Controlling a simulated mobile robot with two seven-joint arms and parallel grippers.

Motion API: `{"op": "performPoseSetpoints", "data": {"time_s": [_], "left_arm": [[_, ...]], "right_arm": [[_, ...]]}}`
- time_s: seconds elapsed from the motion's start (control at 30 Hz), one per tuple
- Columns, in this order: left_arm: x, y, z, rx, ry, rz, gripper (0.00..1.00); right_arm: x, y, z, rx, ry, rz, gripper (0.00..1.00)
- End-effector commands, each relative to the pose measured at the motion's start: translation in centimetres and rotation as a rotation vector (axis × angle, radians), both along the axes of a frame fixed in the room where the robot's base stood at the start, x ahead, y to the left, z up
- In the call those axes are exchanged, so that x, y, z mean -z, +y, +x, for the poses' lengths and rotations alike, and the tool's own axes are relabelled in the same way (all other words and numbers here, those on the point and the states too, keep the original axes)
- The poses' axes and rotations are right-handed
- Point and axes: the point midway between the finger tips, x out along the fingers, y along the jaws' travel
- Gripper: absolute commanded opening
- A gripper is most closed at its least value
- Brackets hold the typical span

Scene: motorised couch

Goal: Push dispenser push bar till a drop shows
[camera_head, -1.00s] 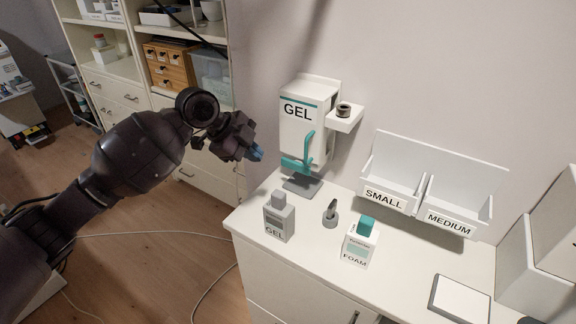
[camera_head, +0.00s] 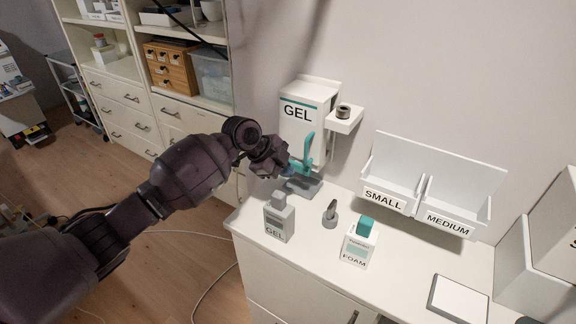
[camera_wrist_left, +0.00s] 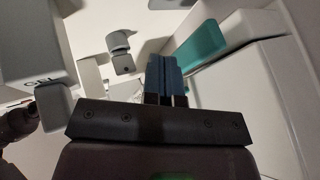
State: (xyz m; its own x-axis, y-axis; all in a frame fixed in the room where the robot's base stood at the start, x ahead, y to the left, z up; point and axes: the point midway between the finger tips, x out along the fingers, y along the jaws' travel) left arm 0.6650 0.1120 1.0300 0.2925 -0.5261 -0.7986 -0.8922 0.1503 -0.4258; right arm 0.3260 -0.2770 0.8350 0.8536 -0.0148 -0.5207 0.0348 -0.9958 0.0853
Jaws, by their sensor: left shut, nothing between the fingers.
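The white GEL dispenser (camera_head: 303,112) hangs on the wall above the counter. Its teal push bar (camera_head: 309,148) is at its front, with a grey tray (camera_head: 308,188) below. My left gripper (camera_head: 288,169) is at the bar's lower left end, its blue fingers together and empty. In the left wrist view the shut fingers (camera_wrist_left: 164,80) are just left of the teal bar (camera_wrist_left: 205,48); I cannot tell whether they touch it. No drop is visible under the dispenser; the gripper partly covers that spot. My right gripper is not in view.
On the counter stand a grey GEL bottle (camera_head: 279,222), a small grey holder (camera_head: 330,215) and a FOAM bottle (camera_head: 359,246). White SMALL and MEDIUM bins (camera_head: 431,200) are to the right. A small shelf with a dark ring (camera_head: 343,112) juts beside the dispenser.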

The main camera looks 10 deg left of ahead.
Motion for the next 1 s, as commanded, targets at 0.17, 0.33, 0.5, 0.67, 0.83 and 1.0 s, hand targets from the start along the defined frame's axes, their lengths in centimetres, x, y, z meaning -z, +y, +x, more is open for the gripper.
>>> {"op": "performPoseSetpoints", "data": {"time_s": [0.17,0.33,0.5,0.67,0.83,1.0], "left_arm": [[0.0,-0.5,1.2,-0.001,0.001,0.0,0.0],[0.0,-0.6,1.5,0.0,0.0,0.0,0.0],[0.0,-0.6,1.5,0.0,0.001,0.0,0.0],[0.0,-0.6,1.6,0.0,0.0,0.0,0.0],[0.2,-1.1,2.6,0.001,-0.001,0.0,0.0],[0.1,-1.4,3.3,0.0,0.001,-0.001,0.0]], "right_arm": [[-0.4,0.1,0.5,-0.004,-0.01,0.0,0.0],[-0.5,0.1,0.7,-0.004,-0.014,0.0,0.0],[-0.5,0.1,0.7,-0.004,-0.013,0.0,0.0],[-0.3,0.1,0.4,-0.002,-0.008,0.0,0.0],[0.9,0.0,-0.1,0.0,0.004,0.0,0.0],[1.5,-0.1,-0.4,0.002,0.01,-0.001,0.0]]}}
